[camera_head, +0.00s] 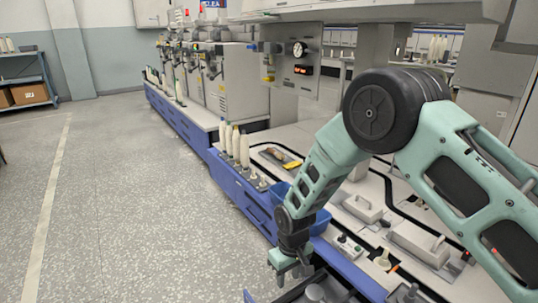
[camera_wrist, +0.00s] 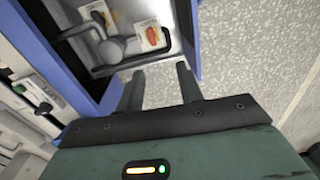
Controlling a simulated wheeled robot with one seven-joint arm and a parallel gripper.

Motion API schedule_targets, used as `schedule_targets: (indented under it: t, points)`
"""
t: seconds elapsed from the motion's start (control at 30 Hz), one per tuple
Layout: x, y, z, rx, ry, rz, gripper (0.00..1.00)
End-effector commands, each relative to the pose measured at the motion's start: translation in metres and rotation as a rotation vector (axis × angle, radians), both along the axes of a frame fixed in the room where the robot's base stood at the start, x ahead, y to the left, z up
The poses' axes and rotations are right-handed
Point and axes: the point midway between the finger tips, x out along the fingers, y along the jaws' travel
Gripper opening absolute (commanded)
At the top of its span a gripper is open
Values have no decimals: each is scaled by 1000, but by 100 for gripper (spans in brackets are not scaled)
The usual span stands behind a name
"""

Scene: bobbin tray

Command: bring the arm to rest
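My gripper (camera_head: 290,270) hangs at the end of my teal arm, low beside the blue front edge of the machine bench. In the wrist view my gripper (camera_wrist: 160,85) has its two dark fingers apart, with bare floor and the tray's edge between and beyond them. Nothing is held between the fingers.
The blue-fronted bench (camera_head: 240,190) runs away to the back left with machines on it. White bobbins (camera_head: 236,145) stand upright on its edge. A blue bin (camera_head: 318,222) sits behind my wrist. The speckled floor (camera_head: 140,200) at left is clear. A shelf with boxes (camera_head: 28,93) stands far left.

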Motion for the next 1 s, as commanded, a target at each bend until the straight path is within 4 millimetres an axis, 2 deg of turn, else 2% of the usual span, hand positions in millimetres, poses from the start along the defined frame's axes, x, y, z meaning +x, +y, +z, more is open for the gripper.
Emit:
schedule_targets:
  t: [0.03,0.2,0.4,0.5,0.6,0.7,1.0]
  points:
    - [-7,4,28,19,-2,-1,36]
    - [-52,8,110,62,17,5,36]
    - [-119,-3,189,85,22,33,36]
    - [-156,-16,219,84,19,52,36]
    - [-190,-30,240,76,13,67,36]
    - [-217,-44,252,63,6,79,36]
    - [-278,-83,269,20,-22,97,36]
